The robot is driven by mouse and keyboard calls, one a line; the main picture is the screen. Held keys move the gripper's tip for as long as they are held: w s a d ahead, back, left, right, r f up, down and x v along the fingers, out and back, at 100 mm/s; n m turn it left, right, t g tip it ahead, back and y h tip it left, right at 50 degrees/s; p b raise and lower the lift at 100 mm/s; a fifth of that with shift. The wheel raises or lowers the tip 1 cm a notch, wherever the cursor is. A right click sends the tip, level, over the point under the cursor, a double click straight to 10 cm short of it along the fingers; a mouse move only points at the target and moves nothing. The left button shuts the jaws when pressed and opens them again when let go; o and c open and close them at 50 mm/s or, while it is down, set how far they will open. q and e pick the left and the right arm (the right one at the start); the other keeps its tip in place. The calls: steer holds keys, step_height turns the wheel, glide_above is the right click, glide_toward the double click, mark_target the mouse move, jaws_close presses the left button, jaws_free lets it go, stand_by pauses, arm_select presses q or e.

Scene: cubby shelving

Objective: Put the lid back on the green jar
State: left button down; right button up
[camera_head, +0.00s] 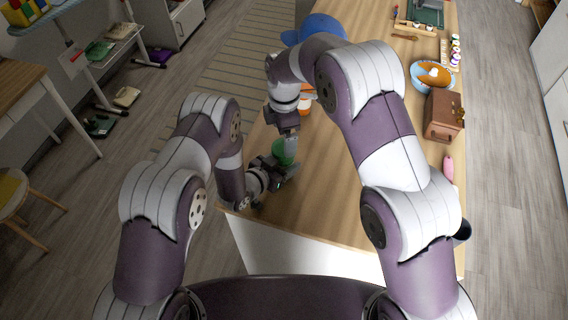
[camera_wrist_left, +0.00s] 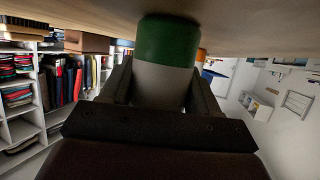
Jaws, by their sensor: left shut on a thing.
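The green jar (camera_head: 284,153) is near the left edge of the wooden table, between my two hands. In the left wrist view its green part (camera_wrist_left: 167,42) shows beside the wooden surface, with a grey part (camera_wrist_left: 160,84) between the fingers. My left gripper (camera_head: 284,170) is shut on the jar. My right gripper (camera_head: 290,148) points down right over the jar; its fingertips are small and partly merged with it, so I cannot tell whether they are open or hold anything. I cannot make out the lid separately.
An orange item (camera_head: 306,100) stands behind the right wrist, with a blue cap-like thing (camera_head: 314,28) further back. A brown box (camera_head: 443,115), a blue bowl (camera_head: 433,78) and a pink item (camera_head: 448,168) line the table's right side. The table's middle is clear.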

mark_target(284, 161)
steer(key=shift+c, duration=0.3)
steer(key=shift+r+n, duration=0.4)
steer(key=shift+n, duration=0.2)
step_height(284, 161, up, 3)
steer(key=n, duration=0.5)
steer(key=shift+f, duration=0.15)
step_height(284, 161, down, 8)
steer(key=shift+f, duration=0.1)
